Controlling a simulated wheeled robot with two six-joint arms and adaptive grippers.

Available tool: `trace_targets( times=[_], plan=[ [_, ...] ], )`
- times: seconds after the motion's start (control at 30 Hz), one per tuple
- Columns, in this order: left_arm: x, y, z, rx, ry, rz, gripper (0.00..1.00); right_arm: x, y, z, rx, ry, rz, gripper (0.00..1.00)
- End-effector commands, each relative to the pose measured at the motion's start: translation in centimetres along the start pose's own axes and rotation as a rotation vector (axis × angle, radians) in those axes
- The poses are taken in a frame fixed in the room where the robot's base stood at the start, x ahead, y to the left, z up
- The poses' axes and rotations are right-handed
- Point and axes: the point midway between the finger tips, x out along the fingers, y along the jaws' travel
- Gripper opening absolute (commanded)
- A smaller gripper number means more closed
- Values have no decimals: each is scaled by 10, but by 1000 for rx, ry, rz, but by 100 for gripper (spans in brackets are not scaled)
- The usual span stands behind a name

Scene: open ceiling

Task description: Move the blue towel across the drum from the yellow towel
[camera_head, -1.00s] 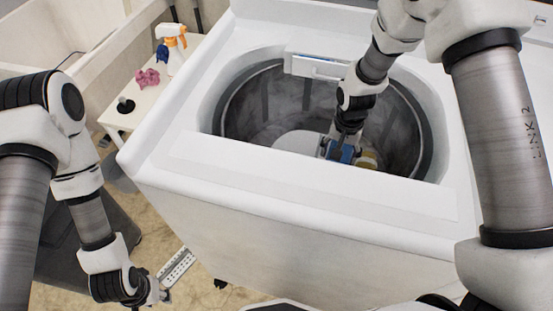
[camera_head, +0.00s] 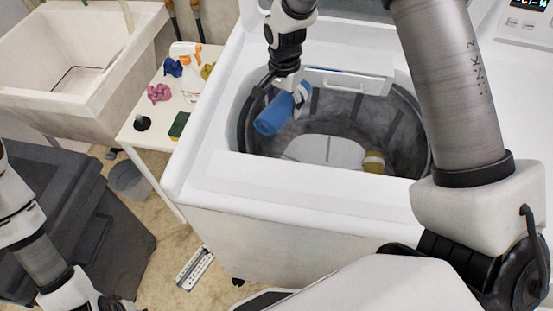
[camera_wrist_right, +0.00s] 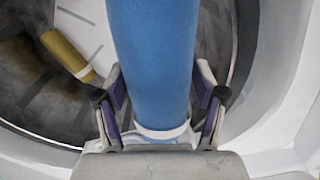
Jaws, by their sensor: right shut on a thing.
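The blue towel (camera_head: 274,114) is a rolled cylinder with a white band at one end, held at the left part of the washer opening. My right gripper (camera_head: 289,88) is shut on it near the banded end. In the right wrist view the blue towel (camera_wrist_right: 155,65) stands out between the fingers of my right gripper (camera_wrist_right: 160,110). The yellow towel (camera_head: 373,162) lies low in the drum (camera_head: 400,125) at the right; it also shows in the right wrist view (camera_wrist_right: 66,53). My left arm is at the lower left, its fingertips not clearly shown.
The white washer rim (camera_head: 315,175) surrounds the drum. A pale agitator plate (camera_head: 325,151) is at the drum's middle. A white side table (camera_head: 160,125) on the left holds a spray bottle (camera_head: 188,70), cloths and a sponge (camera_head: 179,125).

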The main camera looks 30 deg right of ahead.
Motion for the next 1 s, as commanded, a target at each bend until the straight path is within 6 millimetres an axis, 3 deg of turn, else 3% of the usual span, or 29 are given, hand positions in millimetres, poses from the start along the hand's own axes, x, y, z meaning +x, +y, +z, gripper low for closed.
trace_targets(
  times=[0.1, 0.6, 0.9, 1.0],
  plan=[
    [-3, 0, 0, 0, 0, 0, 40, 32, 1, 1, 0, -2, 5, 16],
    [-13, 0, 0, -1, 0, 0, 40, 142, 0, 1, -2, 0, 2, 16],
    [-19, 0, 0, -1, 0, 0, 40, 203, 1, 1, 0, 0, 1, 16],
    [-20, 0, 0, -1, 0, 0, 40, 215, 0, 0, -1, 1, 0, 16]
  ],
)
